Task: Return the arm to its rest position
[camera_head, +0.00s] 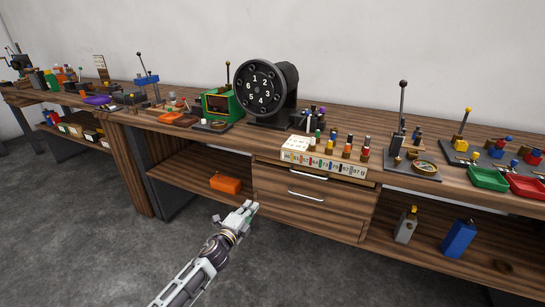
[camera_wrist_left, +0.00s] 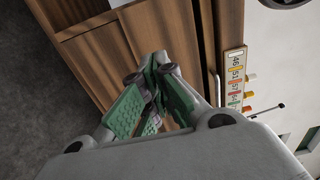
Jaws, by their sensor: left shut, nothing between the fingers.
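My left gripper (camera_head: 249,208) reaches in from the bottom of the head view on its grey and white arm. It is in front of the bench's lower part, left of the drawers and apart from them. Its fingers are together with nothing between them. In the left wrist view the green-padded fingers (camera_wrist_left: 152,92) meet in front of the brown wooden drawer fronts. My right gripper is in neither view.
A long wooden bench (camera_head: 340,115) carries a black numbered dial (camera_head: 262,90), a numbered strip (camera_head: 325,163), levers, and green (camera_head: 488,179) and red trays. An orange box (camera_head: 225,183) lies on the lower shelf. Two drawers (camera_head: 312,185) have metal handles. The grey floor in front is clear.

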